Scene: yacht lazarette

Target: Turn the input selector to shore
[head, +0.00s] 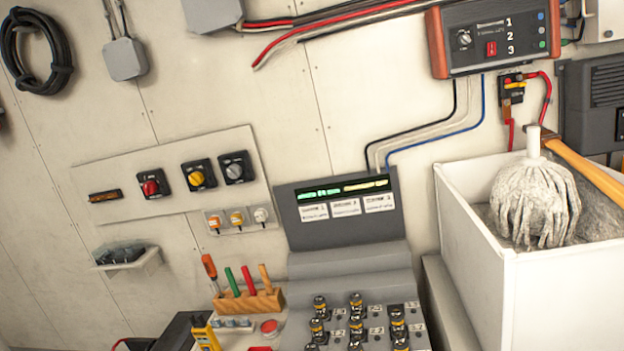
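No label reading "shore" or "input" is legible, so I cannot tell for sure which knob is the input selector. A dark panel with red-brown ends (486,62) at the upper right carries a small rotary knob (464,39), a red switch (491,48) and the numbers 1, 2 and 3 beside small lamps. On the left wall, a pale plate (118,205) carries a red rotary knob (150,187), a yellow one (197,178) and a grey-black one (235,171). My gripper is not in view.
A grey console with a lit display (343,189) stands at the centre, with several terminals below. A white bin (560,300) holding a mop head (535,200) stands at the right below the dark panel. A tool rack (250,303) sits low centre-left. Cables (350,22) cross the wall.

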